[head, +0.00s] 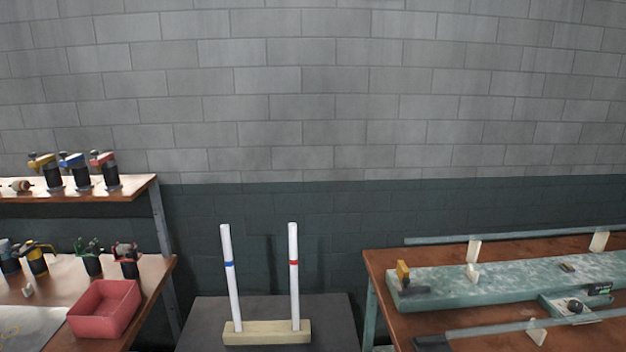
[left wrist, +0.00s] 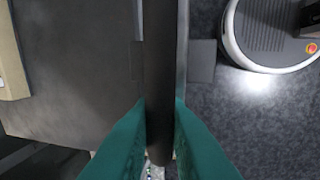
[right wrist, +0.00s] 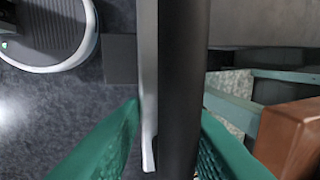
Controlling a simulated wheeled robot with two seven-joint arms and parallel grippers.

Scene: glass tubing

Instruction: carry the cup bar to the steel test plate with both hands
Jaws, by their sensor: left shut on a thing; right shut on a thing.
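The cup bar is a long dark bar (left wrist: 160,60) with a paler strip along it, running up and down the left wrist view. It also shows in the right wrist view (right wrist: 183,70). My left gripper (left wrist: 160,103) has its teal fingers shut on either side of the bar. My right gripper (right wrist: 170,103) is shut on the bar too. Any cups are hidden. A dark grey flat top (head: 200,325) at the bottom of the head view may be the steel test plate; I cannot tell for sure. Neither gripper shows in the head view.
A wooden block (head: 267,333) with two white upright rods, banded blue and red, stands on the grey top. A bench with a red bin (head: 104,309) is at left. A brown bench (head: 380,262) with long slabs is at right. A round-ended base lies below on the floor.

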